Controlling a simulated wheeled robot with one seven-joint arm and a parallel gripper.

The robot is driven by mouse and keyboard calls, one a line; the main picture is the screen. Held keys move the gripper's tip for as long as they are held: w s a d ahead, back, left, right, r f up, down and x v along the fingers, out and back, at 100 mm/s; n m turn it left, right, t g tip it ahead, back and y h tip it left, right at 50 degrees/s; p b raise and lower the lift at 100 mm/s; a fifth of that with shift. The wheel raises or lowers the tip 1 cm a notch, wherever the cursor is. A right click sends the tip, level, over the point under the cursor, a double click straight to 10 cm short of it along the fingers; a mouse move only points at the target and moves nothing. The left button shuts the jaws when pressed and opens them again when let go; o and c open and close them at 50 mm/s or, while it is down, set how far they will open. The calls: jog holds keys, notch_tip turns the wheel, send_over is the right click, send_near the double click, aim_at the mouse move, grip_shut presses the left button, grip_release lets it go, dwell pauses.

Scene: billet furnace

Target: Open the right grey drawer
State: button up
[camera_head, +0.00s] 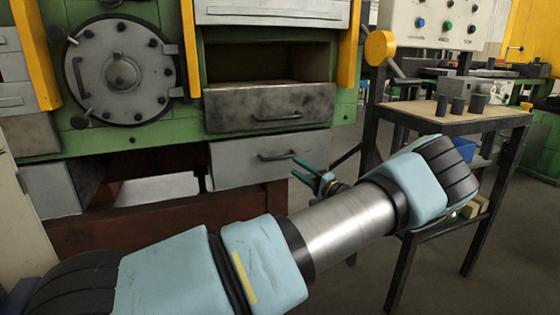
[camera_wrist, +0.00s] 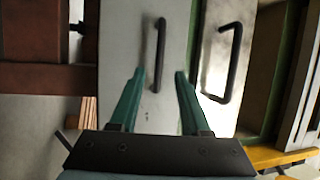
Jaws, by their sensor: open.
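The right grey drawer (camera_head: 240,166) is the smooth light front low on the green furnace, below a weathered metal drawer. Its dark bar handle (camera_head: 277,155) shows in the head view. In the wrist view the handle (camera_wrist: 160,50) stands upright on the pale front (camera_wrist: 128,40). My gripper (camera_head: 297,167) has green fingers and is open, close to the right end of this handle. In the wrist view my gripper (camera_wrist: 158,76) has the handle's lower part between its fingertips in the picture. I cannot tell whether they reach around it or touch it.
The weathered drawer (camera_head: 270,108) with its own handle (camera_wrist: 222,62) is just above. A lower left grey drawer (camera_head: 52,188) stands across a gap. A round furnace door (camera_head: 120,70) is upper left. A dark-framed table (camera_head: 455,118) with small cylinders stands at right, near my arm.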

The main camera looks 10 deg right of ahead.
aim_at(282, 158)
jog(key=x, duration=0.8)
jog(key=shift+w+a, duration=0.25)
jog(key=shift+w, duration=0.05)
jog(key=shift+c, duration=0.3)
grip_shut()
dwell(0.7)
